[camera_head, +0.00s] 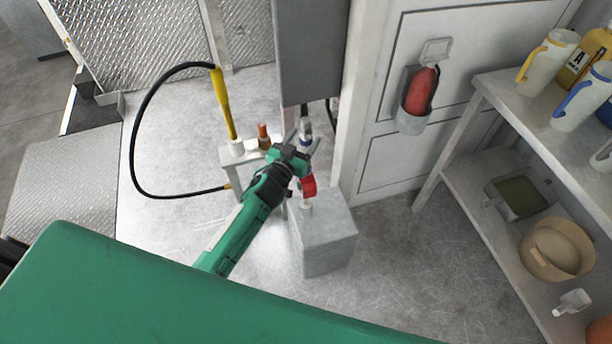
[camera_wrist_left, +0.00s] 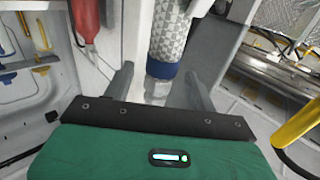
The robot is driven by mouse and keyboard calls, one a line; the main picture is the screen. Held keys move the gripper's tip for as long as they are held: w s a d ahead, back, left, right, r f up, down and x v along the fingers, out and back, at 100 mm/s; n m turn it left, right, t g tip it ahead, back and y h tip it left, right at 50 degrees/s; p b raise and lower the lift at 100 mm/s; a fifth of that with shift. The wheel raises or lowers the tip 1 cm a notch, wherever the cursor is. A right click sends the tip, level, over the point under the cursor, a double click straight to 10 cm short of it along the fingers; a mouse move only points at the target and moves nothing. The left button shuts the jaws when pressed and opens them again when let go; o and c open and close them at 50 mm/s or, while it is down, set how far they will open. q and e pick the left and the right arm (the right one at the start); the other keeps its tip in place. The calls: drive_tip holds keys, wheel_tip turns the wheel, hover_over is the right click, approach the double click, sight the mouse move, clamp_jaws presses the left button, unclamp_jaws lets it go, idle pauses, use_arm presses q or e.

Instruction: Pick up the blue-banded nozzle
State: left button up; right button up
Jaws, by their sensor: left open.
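The blue-banded nozzle (camera_head: 305,129) hangs upright below the grey cabinet, partly hidden behind my left gripper. In the left wrist view, the nozzle (camera_wrist_left: 170,36) has a grey-and-white patterned body, with its blue band (camera_wrist_left: 162,69) at the lower end and a pale tip below. My left gripper (camera_head: 303,141) is open, with one finger on each side of the nozzle's line. In the left wrist view, the left gripper (camera_wrist_left: 161,88) shows gaps between both fingers and the nozzle. How deep the nozzle sits between them is unclear. My right gripper is not in view.
A yellow nozzle (camera_head: 221,102) on a black hose and an orange-brown nozzle (camera_head: 264,136) stand on a pale stand (camera_head: 233,152) to the left. A grey box (camera_head: 325,240) and red part (camera_head: 308,186) are below. A red extinguisher (camera_head: 421,92) and shelves (camera_head: 470,185) are right.

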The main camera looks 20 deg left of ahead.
use_arm(q)
drive_tip(key=shift+w, duration=0.2)
clamp_jaws()
drive_tip(key=shift+r, duration=0.15)
wheel_tip(320, 180, up, 20)
idle(0.8)
